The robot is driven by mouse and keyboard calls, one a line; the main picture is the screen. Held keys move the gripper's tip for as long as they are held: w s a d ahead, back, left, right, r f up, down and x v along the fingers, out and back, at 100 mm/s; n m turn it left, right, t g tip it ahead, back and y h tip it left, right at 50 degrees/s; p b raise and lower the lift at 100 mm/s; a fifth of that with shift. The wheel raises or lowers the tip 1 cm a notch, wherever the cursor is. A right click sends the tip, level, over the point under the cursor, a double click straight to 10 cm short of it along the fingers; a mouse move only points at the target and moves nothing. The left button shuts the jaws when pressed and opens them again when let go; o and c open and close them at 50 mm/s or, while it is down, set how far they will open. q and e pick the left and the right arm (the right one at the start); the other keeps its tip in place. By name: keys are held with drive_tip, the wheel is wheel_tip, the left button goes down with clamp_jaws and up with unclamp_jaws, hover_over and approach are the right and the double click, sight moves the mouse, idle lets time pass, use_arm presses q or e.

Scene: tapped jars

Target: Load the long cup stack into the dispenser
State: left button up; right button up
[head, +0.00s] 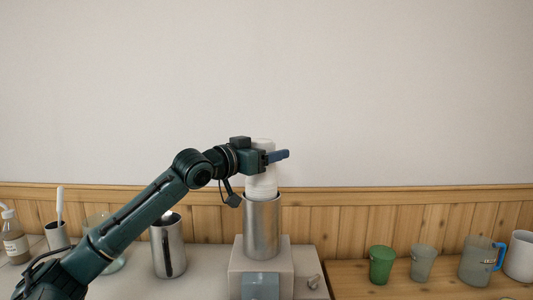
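The long cup stack (262,184) is white and stands upright. Its lower end is at the mouth of the metal tube of the dispenser (262,228); I cannot tell exactly how far inside the rim it reaches. The tube stands on a pale base with a grey-blue front piece. My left gripper (276,156) is shut on the stack near its top, above the tube, and its fingers hide part of the stack. My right gripper is not in view.
Left of the dispenser are a metal canister (168,248), a bottle (14,240) and a cup holding a white-handled tool (57,234). On the right are a green cup (382,265), a grey cup (422,263), a jug (476,262) and a white mug (520,256). A wooden panelled wall runs behind.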

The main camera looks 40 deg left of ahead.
use_arm(q)
drive_tip(key=o, duration=0.4)
drive_tip(key=shift+r, duration=0.15)
